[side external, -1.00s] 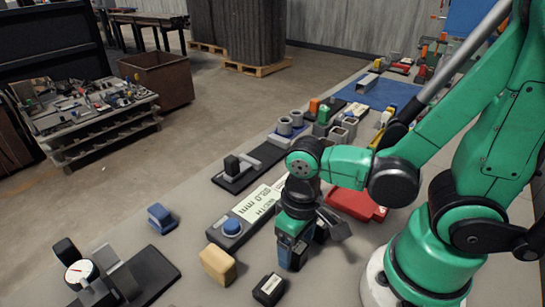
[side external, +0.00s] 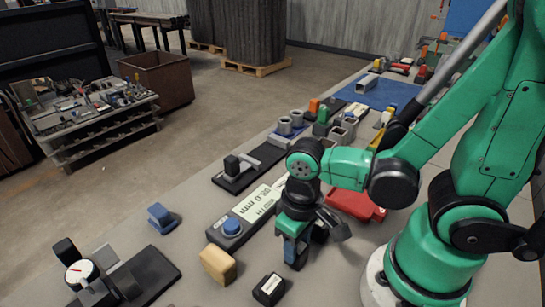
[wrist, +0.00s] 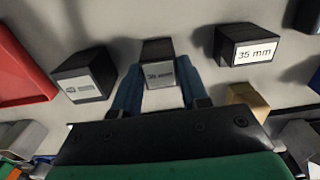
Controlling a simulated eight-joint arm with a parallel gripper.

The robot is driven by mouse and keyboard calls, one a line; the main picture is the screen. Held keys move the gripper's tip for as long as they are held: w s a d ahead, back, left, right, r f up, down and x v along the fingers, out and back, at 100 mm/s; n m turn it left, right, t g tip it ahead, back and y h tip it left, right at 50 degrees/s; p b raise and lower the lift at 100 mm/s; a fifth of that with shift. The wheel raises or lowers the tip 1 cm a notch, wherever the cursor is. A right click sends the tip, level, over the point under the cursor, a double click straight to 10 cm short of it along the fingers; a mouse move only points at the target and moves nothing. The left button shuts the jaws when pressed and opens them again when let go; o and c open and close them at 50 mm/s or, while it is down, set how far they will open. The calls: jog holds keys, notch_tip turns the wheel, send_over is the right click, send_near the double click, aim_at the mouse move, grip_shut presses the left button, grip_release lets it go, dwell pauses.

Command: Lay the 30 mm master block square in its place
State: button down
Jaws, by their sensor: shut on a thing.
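My gripper (wrist: 158,76) points down low over the bench, with its two blue fingers shut on a dark block with a pale label (wrist: 160,72). The label ends in "mm", but its number is too small to read surely. In the side view my gripper (side external: 297,252) stands right of the tan block, and the held block cannot be made out there. A dark block labelled 35 mm (wrist: 247,47) stands to the right in the wrist view. Another dark labelled block (wrist: 86,75) stands to the left, its number unreadable. I cannot tell which spot is the block's place.
A tan block (side external: 218,264) and a small black labelled block (side external: 269,289) stand near my gripper. A red tray (side external: 354,204) lies behind it. A display reading in mm with a blue button (side external: 232,228) and a dial gauge (side external: 80,272) are to the left.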

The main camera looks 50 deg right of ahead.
jog(key=shift+r, duration=0.1)
notch_tip(320, 180, up, 19)
jog(key=w+d+r, duration=0.2)
jog(key=w, duration=0.5)
jog(key=w+d+f, duration=0.6)
jog(key=w+d, duration=0.2)
jog(key=d, duration=0.2)
jog(key=w+d+f, duration=0.6)
jog(key=w+d, duration=0.2)
jog(key=d, duration=0.1)
jog(key=shift+d, duration=0.35)
jog(key=shift+f, duration=0.1)
jog(key=shift+f, duration=2.55)
